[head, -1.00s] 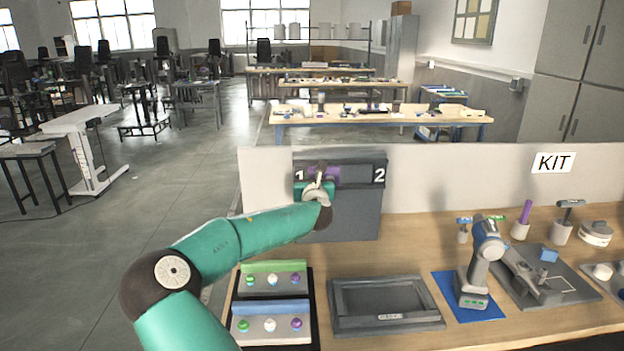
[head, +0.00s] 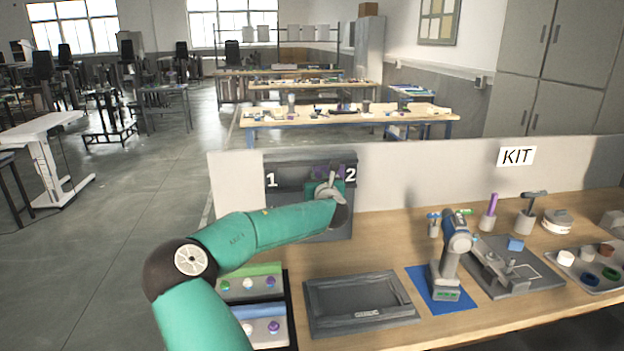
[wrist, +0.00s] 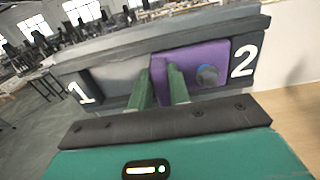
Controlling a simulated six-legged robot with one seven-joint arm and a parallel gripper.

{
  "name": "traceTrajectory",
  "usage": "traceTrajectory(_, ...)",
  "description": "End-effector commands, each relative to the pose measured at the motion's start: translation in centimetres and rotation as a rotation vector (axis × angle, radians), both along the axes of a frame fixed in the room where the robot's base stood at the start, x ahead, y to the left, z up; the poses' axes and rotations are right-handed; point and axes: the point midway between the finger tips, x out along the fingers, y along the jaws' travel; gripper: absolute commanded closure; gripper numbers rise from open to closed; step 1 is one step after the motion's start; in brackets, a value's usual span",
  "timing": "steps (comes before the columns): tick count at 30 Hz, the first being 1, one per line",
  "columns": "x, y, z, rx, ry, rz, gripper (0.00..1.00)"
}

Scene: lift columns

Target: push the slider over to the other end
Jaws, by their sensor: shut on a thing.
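The slider is a purple block (wrist: 202,68) with a round blue-grey knob, set in a dark slot panel (wrist: 110,72) marked 1 at the left and 2 at the right. In the wrist view it sits at the right end, close against the 2. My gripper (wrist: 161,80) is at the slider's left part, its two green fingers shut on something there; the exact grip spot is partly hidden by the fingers. In the head view the slider (head: 322,171) shows only partly behind my gripper (head: 330,185), beside the 2. The slot toward the 1 is empty.
A grey frame tray (head: 360,302), panels with coloured buttons (head: 250,285), a drill on a blue mat (head: 452,262) and a grey fixture (head: 515,268) lie on the wooden bench in front. A white partition (head: 420,172) stands behind. Open floor lies to the left.

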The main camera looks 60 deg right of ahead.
Motion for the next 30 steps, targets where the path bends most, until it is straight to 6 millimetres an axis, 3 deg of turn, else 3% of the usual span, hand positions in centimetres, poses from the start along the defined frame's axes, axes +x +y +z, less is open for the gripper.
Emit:
traceTrajectory(4,-0.6,-0.3,0.1,-0.001,0.001,-0.014,1.00)
traceTrajectory(5,-0.7,-0.3,0.1,-0.001,0.001,-0.014,0.76)
traceTrajectory(7,-0.6,-0.3,0.1,-0.001,0.001,-0.014,0.62)
traceTrajectory(8,-0.6,-0.3,0.0,-0.001,0.001,-0.013,0.60)
traceTrajectory(20,-0.8,0.5,0.1,0.000,0.000,-0.007,0.60)
traceTrajectory(30,-5.2,5.5,0.1,0.001,-0.003,-0.009,0.60)
